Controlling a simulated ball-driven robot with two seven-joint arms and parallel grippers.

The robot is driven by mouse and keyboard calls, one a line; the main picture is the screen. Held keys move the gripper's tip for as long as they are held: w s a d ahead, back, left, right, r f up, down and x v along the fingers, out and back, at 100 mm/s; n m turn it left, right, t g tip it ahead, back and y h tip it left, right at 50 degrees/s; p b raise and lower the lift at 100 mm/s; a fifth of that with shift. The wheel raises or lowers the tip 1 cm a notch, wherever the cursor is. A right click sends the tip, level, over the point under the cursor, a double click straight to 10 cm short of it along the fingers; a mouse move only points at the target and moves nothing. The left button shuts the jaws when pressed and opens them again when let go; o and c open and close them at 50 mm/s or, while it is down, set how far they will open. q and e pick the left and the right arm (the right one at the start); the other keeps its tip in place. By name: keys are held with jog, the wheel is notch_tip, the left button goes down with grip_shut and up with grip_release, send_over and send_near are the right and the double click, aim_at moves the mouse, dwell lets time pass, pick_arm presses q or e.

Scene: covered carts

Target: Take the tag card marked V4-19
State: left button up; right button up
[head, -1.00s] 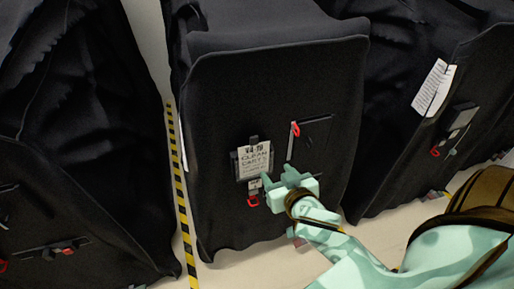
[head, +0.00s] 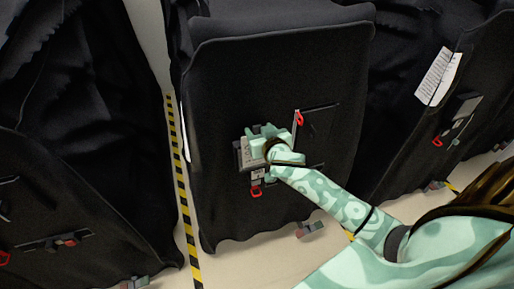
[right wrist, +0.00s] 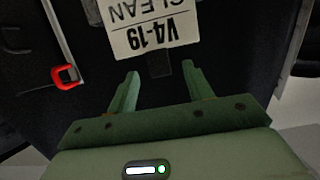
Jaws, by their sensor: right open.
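The tag card (right wrist: 143,28) is white with dark print. In the right wrist view it appears upside down and reads V4-19 and CLEAN; its far part is cut off by the frame's top edge. In the head view only a strip of the card (head: 244,155) shows on the front of the middle black-covered cart (head: 240,95). My right gripper (head: 262,132) hides the rest of it. In the right wrist view my right gripper (right wrist: 160,71) is open and empty, its fingertips just short of the card's near edge. My left gripper is not in view.
A red clip (right wrist: 65,77) hangs beside the card; another red piece (head: 299,118) hangs right of my gripper. Covered carts stand on both sides, the right one with white paper sheets (head: 437,76). Yellow-black tape (head: 181,190) runs along the pale floor.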

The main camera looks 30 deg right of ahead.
jog(key=shift+w+f, duration=0.15)
jog(key=shift+w, duration=0.25)
grip_shut()
